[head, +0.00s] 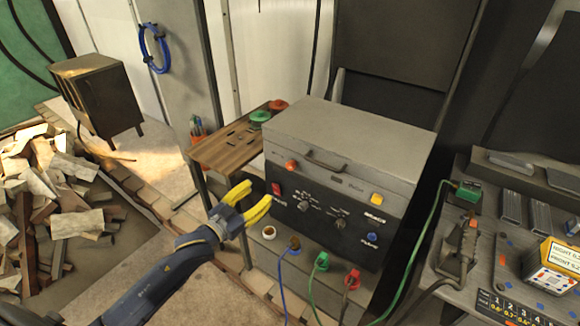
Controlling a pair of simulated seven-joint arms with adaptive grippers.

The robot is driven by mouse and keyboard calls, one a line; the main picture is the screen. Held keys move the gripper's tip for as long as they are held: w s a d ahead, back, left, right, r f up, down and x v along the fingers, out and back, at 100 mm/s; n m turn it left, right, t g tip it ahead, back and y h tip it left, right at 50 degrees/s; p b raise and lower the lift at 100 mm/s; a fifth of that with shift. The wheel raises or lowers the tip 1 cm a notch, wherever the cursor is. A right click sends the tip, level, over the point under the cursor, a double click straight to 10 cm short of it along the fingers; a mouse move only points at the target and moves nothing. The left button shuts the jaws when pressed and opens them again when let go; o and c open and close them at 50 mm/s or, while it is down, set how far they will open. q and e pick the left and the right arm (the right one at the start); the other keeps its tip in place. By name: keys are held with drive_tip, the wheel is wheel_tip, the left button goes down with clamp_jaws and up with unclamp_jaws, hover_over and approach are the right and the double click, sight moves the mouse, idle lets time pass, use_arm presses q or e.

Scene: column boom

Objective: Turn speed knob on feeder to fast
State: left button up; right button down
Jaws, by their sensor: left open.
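The feeder (352,145) is a grey-topped box with a dark front panel, standing on a bench in the middle of the head view. Its panel carries a knob (303,206) left of centre and another knob (340,223) to its right, with small white markings. I cannot read the labels or tell which is the speed knob or where it points. My left gripper (260,191), with yellow fingers, is open and empty in front of the panel's left end, left of both knobs. My right gripper is out of view.
Blue, green (321,261) and red (352,279) plugs with cables stick out below the panel. A cluttered workbench (480,262) is on the right. A wooden board (225,150) lies behind left; firewood (70,200) is far left.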

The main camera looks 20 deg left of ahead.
sight(289, 167)
use_arm(q)
drive_tip(key=x, duration=1.7)
drive_tip(key=shift+w+d, duration=0.1)
drive_tip(key=shift+w, duration=0.05)
drive_tip(key=shift+c, duration=0.5)
clamp_jaws()
